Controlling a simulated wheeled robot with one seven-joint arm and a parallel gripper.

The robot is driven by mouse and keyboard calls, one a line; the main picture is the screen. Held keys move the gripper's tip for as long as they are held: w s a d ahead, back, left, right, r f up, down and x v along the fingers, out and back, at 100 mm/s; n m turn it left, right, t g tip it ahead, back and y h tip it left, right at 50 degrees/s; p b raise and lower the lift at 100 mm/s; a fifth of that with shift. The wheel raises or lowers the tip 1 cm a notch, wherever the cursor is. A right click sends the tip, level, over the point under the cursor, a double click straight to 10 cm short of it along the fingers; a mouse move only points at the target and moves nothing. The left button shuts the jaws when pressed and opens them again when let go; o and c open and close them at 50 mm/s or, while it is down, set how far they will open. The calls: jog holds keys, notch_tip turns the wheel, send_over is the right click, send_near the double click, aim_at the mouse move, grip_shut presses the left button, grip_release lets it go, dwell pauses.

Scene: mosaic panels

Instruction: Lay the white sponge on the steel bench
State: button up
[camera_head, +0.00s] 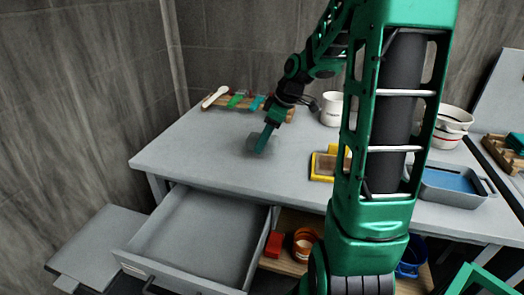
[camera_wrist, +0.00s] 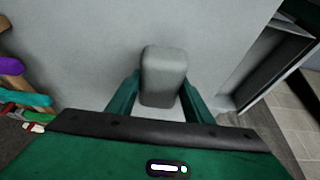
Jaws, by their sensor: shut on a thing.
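The white sponge (camera_wrist: 164,76), a pale grey rounded block in this light, is between the two green fingers of my gripper (camera_wrist: 160,98) in the wrist view. My gripper is shut on it. In the head view my gripper (camera_head: 262,148) points down over the left part of the steel bench (camera_head: 200,150), and the sponge shows as a small grey patch (camera_head: 253,144) beside the fingers. The sponge is at or just above the bench top; I cannot tell if it touches. The bench top also fills the middle of the wrist view (camera_wrist: 80,50).
An open, empty drawer (camera_head: 200,235) juts from the bench front. A rack with coloured-handled tools (camera_head: 235,102) stands at the back. A white mug (camera_head: 331,108), a yellow-framed item (camera_head: 322,166) and a grey tray of blue (camera_head: 450,185) stand rightward. Bench around my gripper is clear.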

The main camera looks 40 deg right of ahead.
aim_at(264, 149)
jog(key=shift+f, duration=2.05)
jog(key=shift+f, duration=0.1)
jog(key=o, duration=0.9)
jog(key=shift+o, duration=0.2)
jog(key=shift+d, duration=0.1)
jog(key=v, duration=1.2)
jog(key=s+a+f+m+g+h, duration=0.1)
jog(key=s+a+f+m, duration=0.1)
jog(key=s+m, duration=0.5)
jog(key=s+a+f+m+g+h, duration=0.1)
jog(key=s+m, duration=0.6)
jog(key=s, duration=1.1)
jog(key=a+f+g, duration=0.1)
jog(key=a+f, duration=0.1)
jog(key=a, duration=0.1)
jog(key=shift+g+h, duration=0.3)
jog(key=shift+a+f, duration=0.15)
